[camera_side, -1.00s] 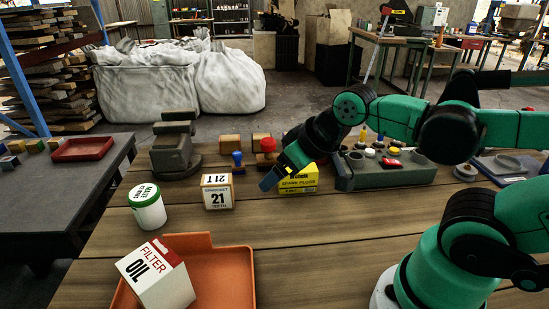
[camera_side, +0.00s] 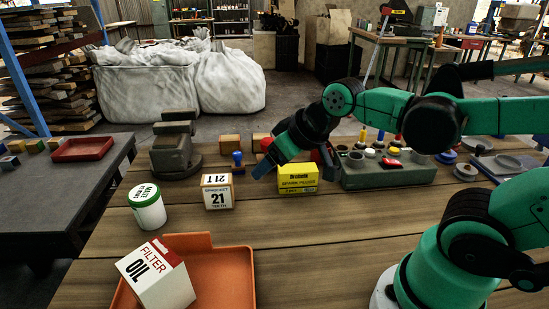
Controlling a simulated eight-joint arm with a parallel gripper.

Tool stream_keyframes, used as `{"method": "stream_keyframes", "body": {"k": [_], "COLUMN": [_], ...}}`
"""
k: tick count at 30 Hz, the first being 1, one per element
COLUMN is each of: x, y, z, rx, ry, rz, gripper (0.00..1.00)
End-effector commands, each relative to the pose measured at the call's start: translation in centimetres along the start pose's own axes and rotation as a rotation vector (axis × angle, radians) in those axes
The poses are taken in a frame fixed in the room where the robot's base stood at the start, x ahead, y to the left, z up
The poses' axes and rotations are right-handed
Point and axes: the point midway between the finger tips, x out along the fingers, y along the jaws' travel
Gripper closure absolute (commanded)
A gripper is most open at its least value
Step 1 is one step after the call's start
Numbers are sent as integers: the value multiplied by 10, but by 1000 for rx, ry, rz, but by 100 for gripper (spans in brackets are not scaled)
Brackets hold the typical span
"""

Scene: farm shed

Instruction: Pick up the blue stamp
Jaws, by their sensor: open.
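The blue stamp (camera_side: 238,159) stands upright on the wooden table, behind the white-and-tan sprocket box. Its round blue knob and dark base show. My gripper (camera_side: 292,167) is open and empty, to the right of the blue stamp and apart from it. One bluish finger points down to the left, nearest the stamp; what looks like the other finger is by the right end of the yellow spark plug box (camera_side: 298,180).
The sprocket box (camera_side: 217,192) stands in front of the blue stamp. A grey vise (camera_side: 175,150) is to its left, and a grey-green holder (camera_side: 385,176) is at the right. A white tub (camera_side: 147,207) and an orange tray (camera_side: 228,270) with a filter box (camera_side: 157,275) are nearer.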

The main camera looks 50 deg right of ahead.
Motion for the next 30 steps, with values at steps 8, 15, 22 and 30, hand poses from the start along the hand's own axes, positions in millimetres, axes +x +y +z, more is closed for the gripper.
{"method": "stream_keyframes", "body": {"k": [8,15,22,30], "x": [50,109,145,167], "y": [25,68,98,103], "z": [-78,-116,-122,-110], "rx": [-5,-4,-1,-1], "ry": [179,347,443,460], "rz": [-42,-20,19,26], "gripper": [33,33,33,33]}}
